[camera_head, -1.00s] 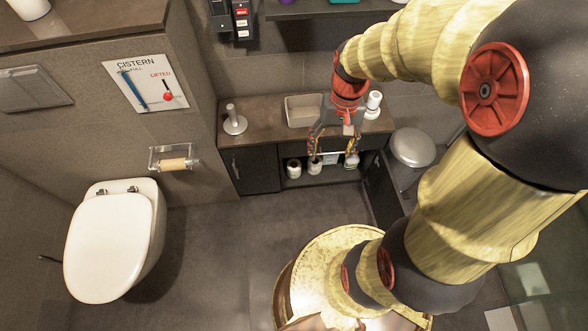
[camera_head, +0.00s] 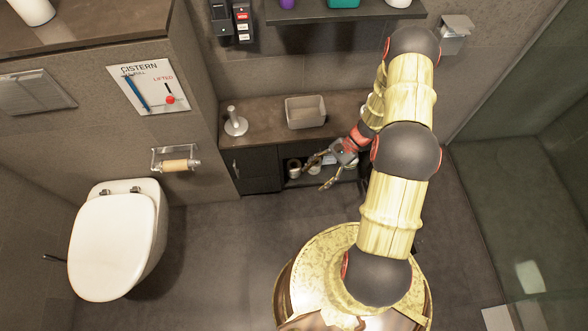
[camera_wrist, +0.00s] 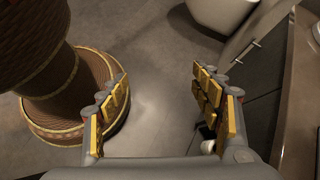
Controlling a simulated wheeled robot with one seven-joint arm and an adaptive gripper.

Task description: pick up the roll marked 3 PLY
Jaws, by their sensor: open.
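Pale rolls stand in the open shelf under the vanity counter. One roll (camera_head: 293,168) shows at the left of the opening in the head view, left of my fingers; the others are mostly hidden behind my gripper. No 3 PLY marking is readable, so I cannot tell which roll bears it. My gripper (camera_head: 317,174) is open and empty in front of the shelf, pointing left. In the wrist view my gripper (camera_wrist: 160,82) has its fingers wide apart over bare floor. A small white object (camera_wrist: 207,147), perhaps a roll, shows low behind the right finger.
The counter (camera_head: 263,122) above the shelf holds a beige bin (camera_head: 305,111) and an upright holder (camera_head: 235,122). A closed cabinet door (camera_head: 256,170) is left of the shelf. The toilet (camera_head: 113,246) stands farther left. The floor between is clear.

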